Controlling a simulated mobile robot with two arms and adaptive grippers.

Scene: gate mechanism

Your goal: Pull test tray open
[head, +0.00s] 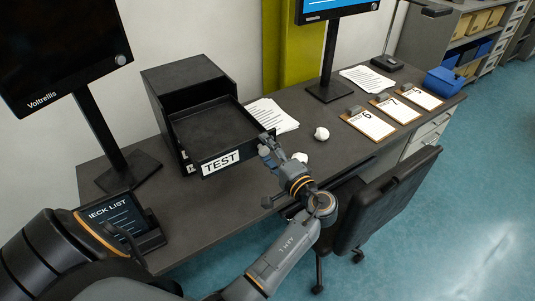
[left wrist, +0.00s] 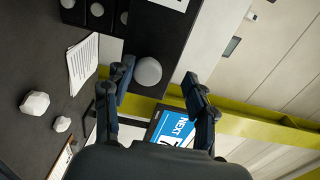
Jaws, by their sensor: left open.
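The black tray labelled TEST (head: 221,161) juts out of the front of a black two-level box on the desk in the head view. Its dark front panel (left wrist: 158,32) also shows in the left wrist view, with a round grey knob (left wrist: 148,72) at one end. My left gripper (head: 271,144) is at the right end of that front, beside the label. In the left wrist view its fingers (left wrist: 158,76) are open on either side of the knob. Whether they touch it I cannot tell. My right gripper is not in view.
A stack of papers (head: 272,114) and crumpled paper balls (head: 321,133) lie right of the tray. Numbered clipboards (head: 369,124) lie farther right. Monitors stand on both sides of the box (head: 183,75). A dark chair (head: 385,200) stands at the desk's front edge.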

